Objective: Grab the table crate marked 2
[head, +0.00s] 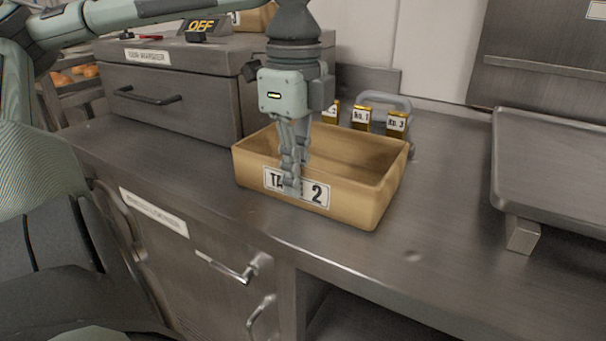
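The tan table crate marked 2 (352,204) stands upright on the steel counter, and its inside looks empty. Its front label shows a "2"; part of the word before it is covered by my fingers. My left gripper (291,186) points down at the crate's front wall. One finger is in front of the label; the other finger's tip is hidden, so I cannot tell whether the wall is gripped. My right gripper is not in view.
Small numbered tags (362,118) and a bent metal handle (385,98) are behind the crate. A raised metal tray (555,165) is at right. Counter between is clear.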

